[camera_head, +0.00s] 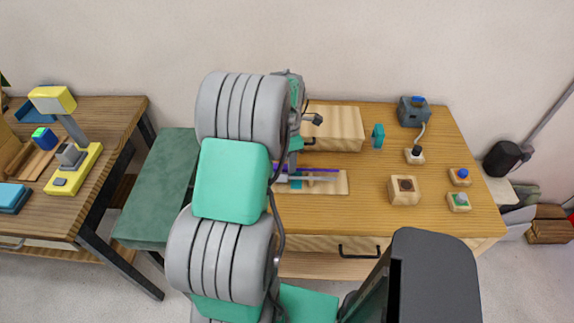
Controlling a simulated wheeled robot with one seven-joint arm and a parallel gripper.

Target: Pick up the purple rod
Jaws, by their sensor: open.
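The purple rod (322,170) lies across a light wooden board (343,184) on the desk, with its left part hidden behind my arm. A grey rod (322,179) lies on the same board just in front of it. My gripper (295,176) is pointed down over the left part of the board, close to the rods. It is open, but my arm partly hides it and I cannot tell whether its fingers straddle the purple rod.
A wooden box (336,128) stands behind the board. A teal object (378,136), a wooden block with a dark top (404,190) and button boxes (459,201) stand to the right. The desk (368,212) is clear between the board and that block.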

